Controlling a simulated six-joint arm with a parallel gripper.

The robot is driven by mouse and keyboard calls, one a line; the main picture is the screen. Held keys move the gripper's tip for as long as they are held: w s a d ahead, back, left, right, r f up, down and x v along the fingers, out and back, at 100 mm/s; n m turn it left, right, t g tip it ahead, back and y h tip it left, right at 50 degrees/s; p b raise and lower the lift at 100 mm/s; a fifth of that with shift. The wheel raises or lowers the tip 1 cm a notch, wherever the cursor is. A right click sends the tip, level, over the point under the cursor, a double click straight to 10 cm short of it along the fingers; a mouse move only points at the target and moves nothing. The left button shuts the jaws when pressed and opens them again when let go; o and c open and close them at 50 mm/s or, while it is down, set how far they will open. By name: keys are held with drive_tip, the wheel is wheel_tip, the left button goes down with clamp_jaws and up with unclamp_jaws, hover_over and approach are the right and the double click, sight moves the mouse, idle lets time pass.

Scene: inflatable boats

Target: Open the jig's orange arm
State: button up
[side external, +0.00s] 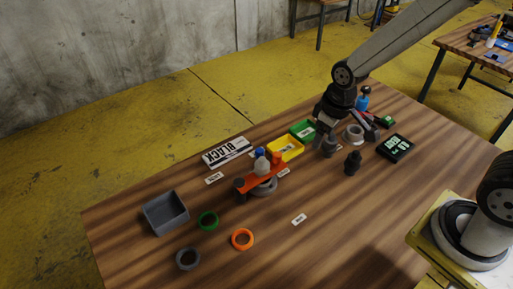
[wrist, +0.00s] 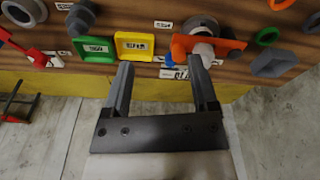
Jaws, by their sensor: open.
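The jig's orange arm (side external: 262,180) lies across a round grey jig base (side external: 266,190) near the middle of the table. A white rounded piece (side external: 261,166) and a blue piece (side external: 258,153) show at the arm's far side. In the wrist view the orange arm (wrist: 227,44) is at the upper right, beyond the fingertips, with the white piece (wrist: 204,50) in front of it. My gripper (wrist: 162,68) is open and empty. In the side view my gripper (side external: 345,134) is to the right of the jig, apart from it and over the table's back part.
A yellow tray (side external: 297,151) and a green tray (side external: 303,124) stand between jig and gripper. A dark cylinder (side external: 353,163) and black display box (side external: 395,147) are right. A grey bin (side external: 166,213), green ring (side external: 199,220) and orange ring (side external: 234,240) are left.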

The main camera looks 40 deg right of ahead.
sight(278, 154)
drive_tip(key=w+a+f+n, duration=0.1)
drive_tip(key=w, duration=0.2)
drive_tip(key=w+a+f+n+g, duration=0.1)
drive_tip(key=w+a+f+n, duration=0.1)
drive_tip(key=w, duration=0.2)
drive_tip(key=w+a+f+n, duration=0.1)
drive_tip(key=w+n, duration=0.1)
drive_tip(key=w, duration=0.1)
drive_tip(key=shift+w+a+f+g, duration=0.15)
drive_tip(key=shift+a+f+g, duration=0.15)
drive_tip(key=shift+a+g, duration=0.1)
drive_tip(key=shift+f, duration=3.85)
clamp_jaws()
